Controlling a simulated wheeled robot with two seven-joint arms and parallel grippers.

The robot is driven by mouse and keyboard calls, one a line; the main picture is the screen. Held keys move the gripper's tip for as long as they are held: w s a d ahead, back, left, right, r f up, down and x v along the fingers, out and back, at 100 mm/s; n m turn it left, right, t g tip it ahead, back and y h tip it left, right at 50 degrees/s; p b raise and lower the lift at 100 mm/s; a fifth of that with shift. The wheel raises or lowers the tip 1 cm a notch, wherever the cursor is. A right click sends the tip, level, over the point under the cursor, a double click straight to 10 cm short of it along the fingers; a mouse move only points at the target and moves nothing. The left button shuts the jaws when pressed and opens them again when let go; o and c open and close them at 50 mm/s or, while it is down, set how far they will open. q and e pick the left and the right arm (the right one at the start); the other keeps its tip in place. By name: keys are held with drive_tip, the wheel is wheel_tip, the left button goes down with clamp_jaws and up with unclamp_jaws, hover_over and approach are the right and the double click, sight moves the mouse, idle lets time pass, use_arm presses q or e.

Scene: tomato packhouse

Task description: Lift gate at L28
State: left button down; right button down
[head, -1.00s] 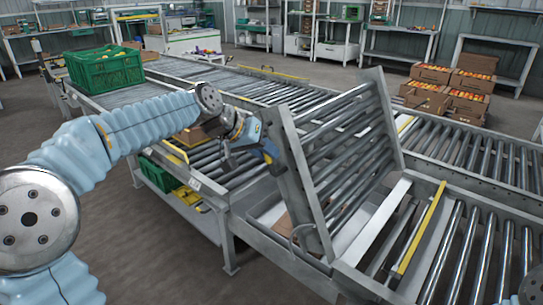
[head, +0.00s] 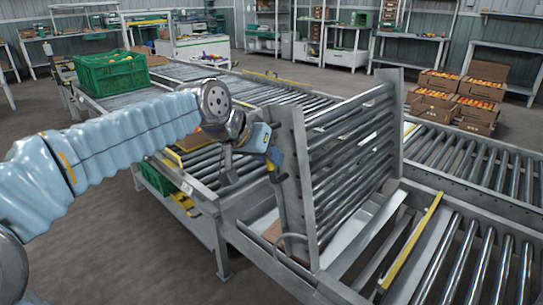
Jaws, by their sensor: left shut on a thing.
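The lift gate (head: 350,150), a grey frame with several metal rollers, stands raised and near upright in the middle of the head view, above an opening in the conveyor. My left gripper (head: 273,165) is at the gate's left side rail, shut on the gate's edge. The fingertips are partly hidden against the rail. A label that reads L28 cannot be made out. My right gripper is not in view.
Roller conveyor (head: 470,165) runs right of the gate, with a yellow bar (head: 412,243) near the opening. A green crate (head: 111,72) stands on the conveyor at the left. Tomato boxes (head: 435,95) are stacked behind at the right.

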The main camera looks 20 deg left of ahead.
use_arm(q)
drive_tip(key=shift+f, duration=0.15)
drive_tip(key=c, duration=1.1)
unclamp_jaws()
drive_tip(key=shift+a, duration=0.1)
drive_tip(key=shift+c, duration=0.2)
drive_tip(key=shift+s+r, duration=0.1)
drive_tip(key=shift+r, duration=0.15)
drive_tip(key=v, duration=1.3)
drive_tip(key=shift+r, duration=0.2)
drive_tip(key=shift+s, duration=0.15)
